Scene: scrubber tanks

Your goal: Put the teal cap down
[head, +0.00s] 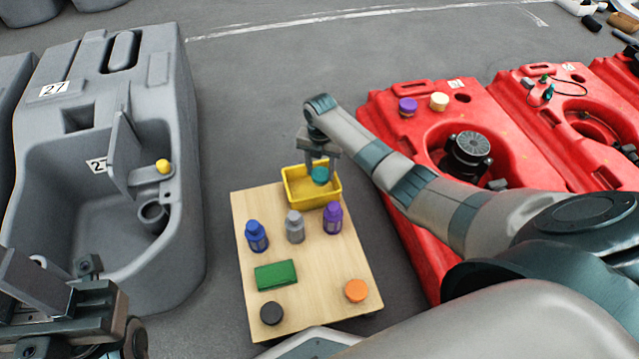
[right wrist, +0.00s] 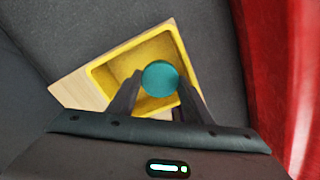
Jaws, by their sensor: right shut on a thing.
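The teal cap (head: 320,175) is held between the fingers of my right gripper (head: 320,166), over the yellow tray (head: 298,201) at the far end of the wooden table. The right wrist view also shows the teal cap (right wrist: 160,79) between the two fingers, with the yellow tray (right wrist: 104,84) below it. I cannot tell exactly how high the cap is above the tray floor. The visible tray floor holds nothing else. My left gripper (head: 75,310) is at the lower left, away from the table; its fingertips are unclear.
On the table (head: 325,270) stand a blue bottle (head: 257,237), a grey bottle (head: 295,228) and a purple bottle (head: 333,219). A green block (head: 276,275), black cap (head: 271,313) and orange cap (head: 356,291) lie nearer. A grey tank (head: 185,230) stands left, a red tank (head: 415,125) right.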

